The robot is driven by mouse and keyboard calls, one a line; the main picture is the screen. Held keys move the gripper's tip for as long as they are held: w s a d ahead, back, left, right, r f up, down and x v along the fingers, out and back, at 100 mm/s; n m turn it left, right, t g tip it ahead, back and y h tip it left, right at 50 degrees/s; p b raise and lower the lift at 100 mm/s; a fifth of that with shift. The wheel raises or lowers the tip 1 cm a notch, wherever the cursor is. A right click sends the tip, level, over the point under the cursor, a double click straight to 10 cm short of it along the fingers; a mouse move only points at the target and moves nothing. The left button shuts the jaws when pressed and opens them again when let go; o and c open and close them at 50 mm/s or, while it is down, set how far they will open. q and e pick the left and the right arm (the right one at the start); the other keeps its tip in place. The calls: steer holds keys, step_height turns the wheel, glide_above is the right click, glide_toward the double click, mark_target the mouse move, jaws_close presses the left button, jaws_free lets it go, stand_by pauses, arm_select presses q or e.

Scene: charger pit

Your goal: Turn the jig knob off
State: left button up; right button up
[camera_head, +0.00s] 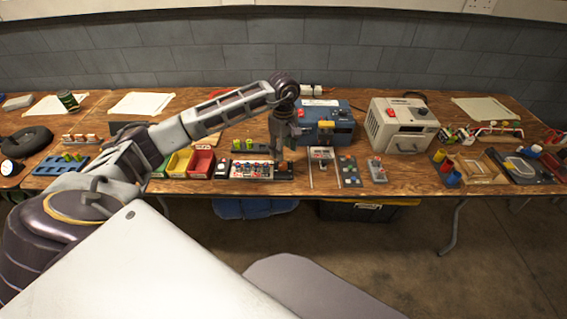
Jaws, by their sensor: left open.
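My left arm reaches in from the left, across the bench. My left gripper (284,154) points down, open, above the right end of a low dark panel. The panel (250,171) carries a row of small coloured knobs or buttons and lies near the bench's front edge. I cannot tell which of these is the jig, and no knob setting is readable. The gripper hides part of the panel's right end and back. My right gripper is not in view.
A blue unit (326,112) stands just behind and right of the gripper. A beige box (401,130) is further right. Bare wooden bench (365,149) shows between the items. Boxes lie underneath.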

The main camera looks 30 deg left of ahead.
mark_target(283, 165)
arm_select(q)
steer(key=shift+f, duration=3.55)
steer(key=shift+c, duration=0.2)
steer(key=c, duration=1)
